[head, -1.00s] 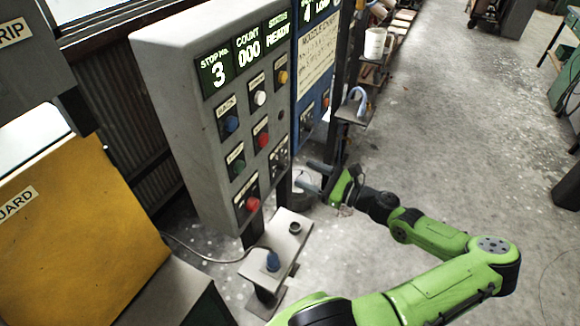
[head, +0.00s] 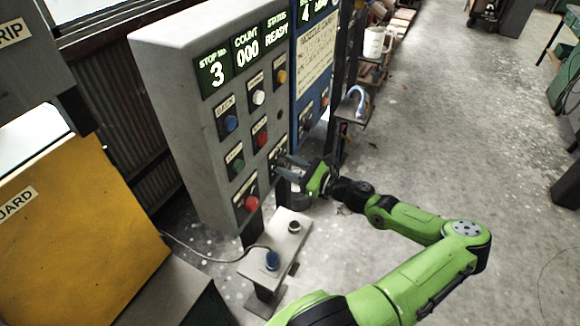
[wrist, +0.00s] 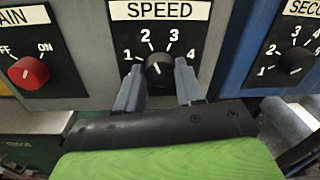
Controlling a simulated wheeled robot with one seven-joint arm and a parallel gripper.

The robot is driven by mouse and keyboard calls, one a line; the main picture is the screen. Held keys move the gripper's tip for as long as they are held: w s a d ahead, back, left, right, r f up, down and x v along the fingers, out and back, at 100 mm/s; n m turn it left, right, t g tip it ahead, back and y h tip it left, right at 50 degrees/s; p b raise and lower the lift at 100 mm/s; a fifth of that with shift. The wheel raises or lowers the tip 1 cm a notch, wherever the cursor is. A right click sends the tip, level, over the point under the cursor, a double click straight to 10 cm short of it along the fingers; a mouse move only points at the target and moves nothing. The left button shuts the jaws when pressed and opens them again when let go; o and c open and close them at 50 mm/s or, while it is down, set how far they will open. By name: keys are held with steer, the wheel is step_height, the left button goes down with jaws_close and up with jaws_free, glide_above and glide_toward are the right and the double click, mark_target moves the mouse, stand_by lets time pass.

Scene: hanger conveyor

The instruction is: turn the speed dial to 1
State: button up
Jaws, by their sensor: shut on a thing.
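The speed dial (wrist: 159,70) is a black knob on a black plate marked 1 to 4 under a SPEED label, seen in the wrist view. Its white mark points roughly upward; I cannot tell exactly which number it meets. My gripper (wrist: 158,88) is shut on the dial, with one grey finger on each side. In the head view my gripper (head: 283,168) is at the lower right of the grey control panel (head: 185,140) and hides most of the dial. The panel display reads stop 3, count 000, READY.
The red main switch (wrist: 28,72) is left of the dial, and another numbered dial (wrist: 290,60) is on the blue panel to the right. Several push buttons sit above. A small stand (head: 285,245) with a blue knob is below. Open floor lies to the right.

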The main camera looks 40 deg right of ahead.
steer(key=shift+n, duration=0.4)
steer(key=n, duration=0.3)
steer(key=shift+f+n+b, duration=0.1)
steer(key=shift+n+b, duration=0.2)
steer(key=shift+b, duration=0.1)
steer(key=shift+n+b, duration=0.75)
steer(key=shift+n, duration=1.45)
steer(key=o, duration=1.1)
steer(key=shift+c, duration=0.2)
steer(key=v, duration=1.5)
steer(key=shift+s+d+f, duration=0.2)
steer(key=shift+s+f, duration=0.05)
steer(key=shift+s, duration=0.1)
